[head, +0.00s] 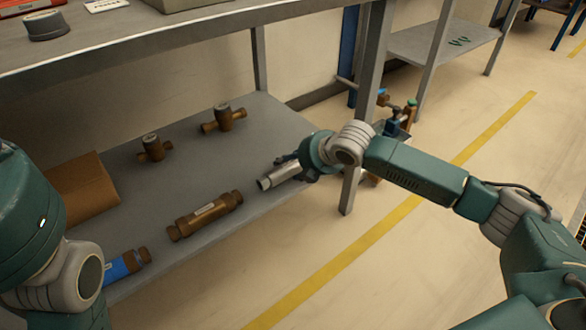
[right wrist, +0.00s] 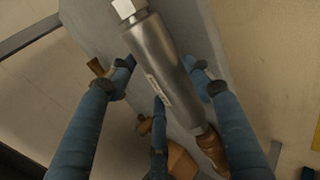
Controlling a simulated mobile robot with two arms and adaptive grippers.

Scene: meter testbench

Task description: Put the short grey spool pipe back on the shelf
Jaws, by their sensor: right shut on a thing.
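The short grey spool pipe (head: 283,175) is a silver cylinder with a pale label, over the right end of the lower shelf (head: 265,130). My right gripper (head: 298,164) is shut on it. In the right wrist view the grey spool pipe (right wrist: 160,70) runs between the blue fingers of my right gripper (right wrist: 161,68), with a hex end at the top. I cannot tell whether the pipe touches the shelf. My left arm shows at the left edge of the head view, but its gripper is out of view.
On the lower shelf are a brown pipe (head: 205,214), a blue-banded pipe (head: 126,265), two brown tee-shaped fittings (head: 154,148) (head: 223,118) and a cardboard box (head: 86,190). A grey bench post (head: 365,110) stands beside my right gripper.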

